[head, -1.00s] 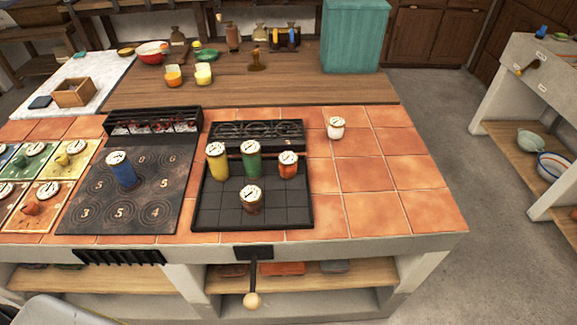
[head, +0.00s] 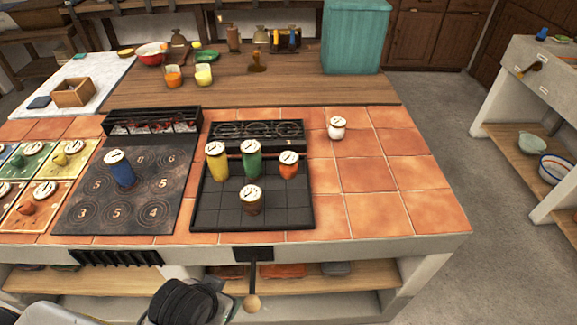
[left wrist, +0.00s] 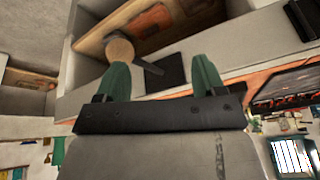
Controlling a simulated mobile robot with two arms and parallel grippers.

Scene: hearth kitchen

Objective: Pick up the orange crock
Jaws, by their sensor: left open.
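The orange crock (head: 289,167) stands upright on the dark gridded tray (head: 300,215), toward its right side. It has a white round top with a dark mark. A green crock (head: 251,163) and a yellow crock (head: 217,165) stand to its left, and a brown crock (head: 251,201) stands in front. My left arm shows at the bottom of the head view, with its fingers out of frame or hidden. In the left wrist view my left gripper (left wrist: 160,80) is open and empty, its green fingers near the counter's front edge. My right gripper is not in view.
A blue crock (head: 121,172) stands on the dark numbered plate (head: 90,215) at left. A white crock (head: 337,129) stands on the tiles behind right. A lever with a round knob (head: 252,303) hangs from the counter front. Tiles at right (head: 375,210) are clear.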

